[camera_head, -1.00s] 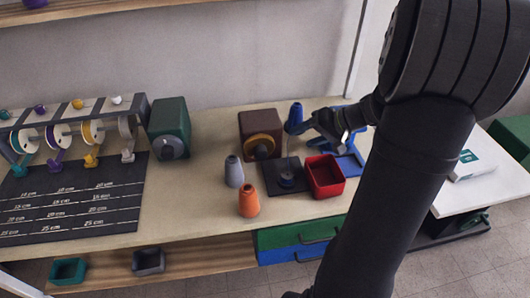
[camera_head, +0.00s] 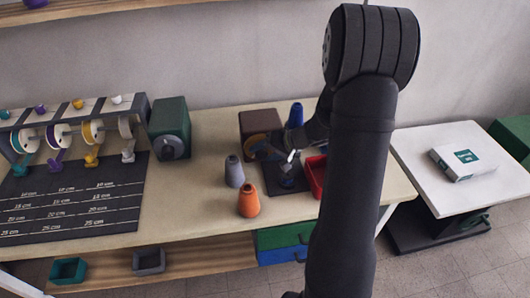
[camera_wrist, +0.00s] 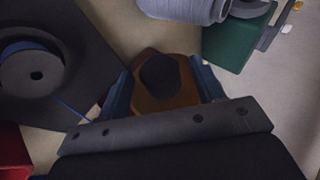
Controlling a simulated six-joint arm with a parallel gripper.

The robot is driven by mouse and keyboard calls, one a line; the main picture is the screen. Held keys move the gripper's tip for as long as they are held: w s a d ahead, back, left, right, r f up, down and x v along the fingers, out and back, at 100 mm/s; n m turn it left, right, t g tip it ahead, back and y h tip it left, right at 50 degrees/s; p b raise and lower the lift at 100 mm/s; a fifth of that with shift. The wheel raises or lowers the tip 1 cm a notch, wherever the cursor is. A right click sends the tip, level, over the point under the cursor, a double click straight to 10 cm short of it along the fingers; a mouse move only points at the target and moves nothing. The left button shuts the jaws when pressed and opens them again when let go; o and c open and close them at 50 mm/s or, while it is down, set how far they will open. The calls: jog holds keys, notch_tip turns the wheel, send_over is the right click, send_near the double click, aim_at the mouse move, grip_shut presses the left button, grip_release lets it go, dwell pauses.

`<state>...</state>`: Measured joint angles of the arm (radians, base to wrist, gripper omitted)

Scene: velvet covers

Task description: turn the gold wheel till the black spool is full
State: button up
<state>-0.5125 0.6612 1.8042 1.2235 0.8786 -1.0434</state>
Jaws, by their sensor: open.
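The gold wheel (camera_head: 257,139) sits on the front of a brown box (camera_head: 259,121) and is partly covered by my gripper (camera_head: 266,151). In the wrist view the gold wheel (camera_wrist: 158,103), with a dark round hub, lies between the two blue fingers of my gripper (camera_wrist: 163,90). The fingers are apart on either side of it; contact cannot be told. The black spool (camera_wrist: 62,72) is at the left of the wrist view, with some blue thread around its core. A blue thread runs from it toward my gripper. In the head view the spool (camera_head: 288,181) is partly hidden by my arm.
A grey cone (camera_head: 234,171) and an orange cone (camera_head: 249,201) stand left of the spool. A blue cone (camera_head: 296,115) stands behind my gripper. A red bin (camera_head: 315,172) is right of the spool, partly hidden. A green box (camera_head: 169,128) stands farther left.

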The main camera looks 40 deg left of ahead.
jog(key=c, duration=1)
jog(key=shift+o, duration=0.2)
jog(key=g+y, duration=0.1)
jog(key=m+g+y, duration=0.1)
jog(key=shift+w+d+f+y, duration=0.1)
jog(key=shift+w+f+y, duration=0.05)
jog(key=shift+f+y, duration=0.15)
jog(key=shift+m+g+y, duration=0.3)
jog(key=shift+g+y, duration=0.3)
jog(key=shift+y, duration=0.3)
jog(key=o, duration=1)
jog(key=shift+c, duration=0.2)
